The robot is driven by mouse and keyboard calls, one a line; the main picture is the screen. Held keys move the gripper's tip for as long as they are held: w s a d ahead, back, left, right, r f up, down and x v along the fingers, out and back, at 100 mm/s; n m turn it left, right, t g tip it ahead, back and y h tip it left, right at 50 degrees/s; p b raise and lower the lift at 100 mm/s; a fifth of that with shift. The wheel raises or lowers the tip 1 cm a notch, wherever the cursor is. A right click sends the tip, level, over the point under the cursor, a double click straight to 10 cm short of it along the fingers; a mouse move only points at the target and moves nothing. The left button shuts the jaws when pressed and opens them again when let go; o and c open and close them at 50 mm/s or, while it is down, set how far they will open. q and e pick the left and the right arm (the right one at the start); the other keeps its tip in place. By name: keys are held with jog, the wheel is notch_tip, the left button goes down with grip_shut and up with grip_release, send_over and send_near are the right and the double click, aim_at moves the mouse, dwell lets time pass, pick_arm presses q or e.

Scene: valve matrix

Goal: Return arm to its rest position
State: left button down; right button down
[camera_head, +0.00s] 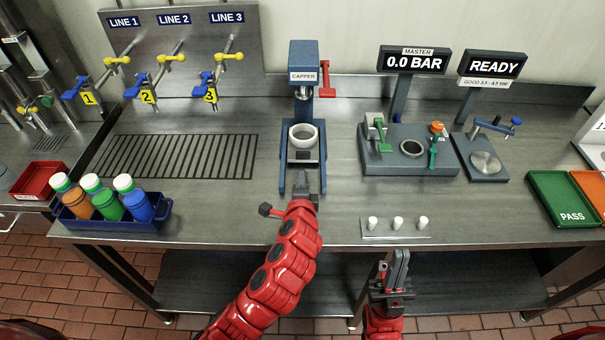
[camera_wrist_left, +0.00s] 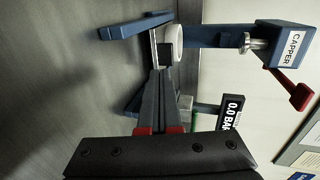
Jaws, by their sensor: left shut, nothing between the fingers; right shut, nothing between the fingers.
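My left gripper (camera_head: 308,182) is shut and empty. It is at the front foot of the blue capper (camera_head: 303,60), between its two blue base legs, with the fingers pointing toward the white ring (camera_head: 303,136) on the capper's stand. In the left wrist view the shut fingers (camera_wrist_left: 158,85) point at the capper's base, with the white ring (camera_wrist_left: 172,42) just past the tips. I cannot tell whether the tips touch the stand. My right gripper (camera_head: 400,258) is shut and empty, pointing up in front of the bench's front edge.
A blue crate (camera_head: 110,224) with several capped bottles stands front left. Small white caps (camera_head: 398,223) sit on a plate at the front edge. A pressure tester (camera_head: 410,165), a gauge (camera_head: 486,165) and a green PASS tray (camera_head: 562,198) are to the right. Line valves (camera_head: 148,90) are back left.

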pick_arm(q)
jog(key=shift+b+v, duration=0.65)
jog(key=shift+v, duration=2.2)
jog(key=shift+d+f, duration=0.1)
